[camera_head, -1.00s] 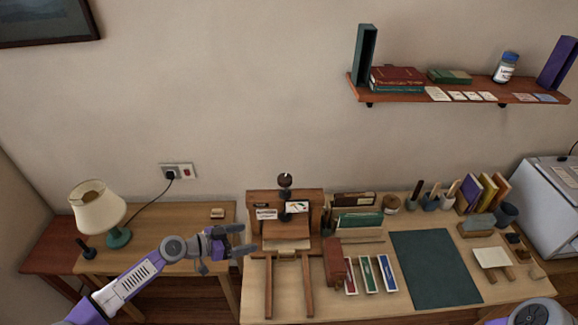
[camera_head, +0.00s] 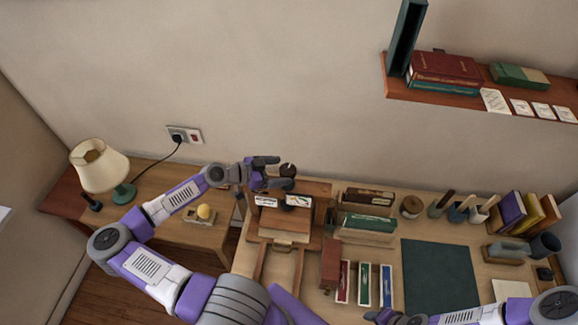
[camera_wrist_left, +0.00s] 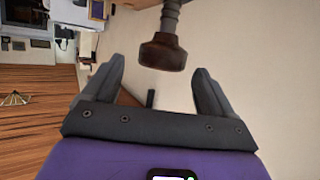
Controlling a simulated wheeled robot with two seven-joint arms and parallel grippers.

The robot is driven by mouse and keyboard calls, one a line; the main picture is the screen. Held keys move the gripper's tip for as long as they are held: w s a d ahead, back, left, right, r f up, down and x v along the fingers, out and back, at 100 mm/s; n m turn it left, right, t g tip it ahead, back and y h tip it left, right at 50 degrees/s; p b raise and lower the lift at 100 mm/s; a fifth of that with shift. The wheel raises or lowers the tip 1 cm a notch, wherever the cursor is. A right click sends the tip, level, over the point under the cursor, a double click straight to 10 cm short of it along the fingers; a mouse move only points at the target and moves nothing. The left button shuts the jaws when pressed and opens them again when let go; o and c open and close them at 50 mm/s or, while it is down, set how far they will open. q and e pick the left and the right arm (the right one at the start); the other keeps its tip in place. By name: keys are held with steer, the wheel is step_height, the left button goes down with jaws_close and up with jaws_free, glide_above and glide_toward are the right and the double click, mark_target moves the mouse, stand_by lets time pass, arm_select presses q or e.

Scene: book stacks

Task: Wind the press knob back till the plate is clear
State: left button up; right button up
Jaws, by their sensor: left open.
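The wooden press (camera_head: 318,190) stands at the back of the desk, with two small labels on its front. Its dark round knob (camera_head: 288,170) sits on top. My left gripper (camera_head: 277,172) is open at the knob's left side, fingers pointing at it. In the left wrist view the brown knob (camera_wrist_left: 162,52) on its shaft shows ahead of and between the open fingers, with gaps on both sides. A pale wooden board (camera_head: 284,237) shows low at the press front; I cannot tell how the plate stands. My right arm shows at the lower right; its gripper (camera_head: 384,317) is partly cut off.
Left of the press, a side table holds a lamp (camera_head: 98,165) and a small block with a yellow ball (camera_head: 205,212). Right of it stand a rack of green folders (camera_head: 365,222), narrow cases and a dark green mat (camera_head: 438,275). A bookshelf (camera_head: 470,102) hangs at upper right.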

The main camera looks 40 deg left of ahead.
mark_target(286, 170)
arm_select(q)
steer(key=x, duration=0.4)
steer(key=shift+c, duration=0.2)
steer(key=shift+p, duration=0.3)
steer(key=c, duration=0.9)
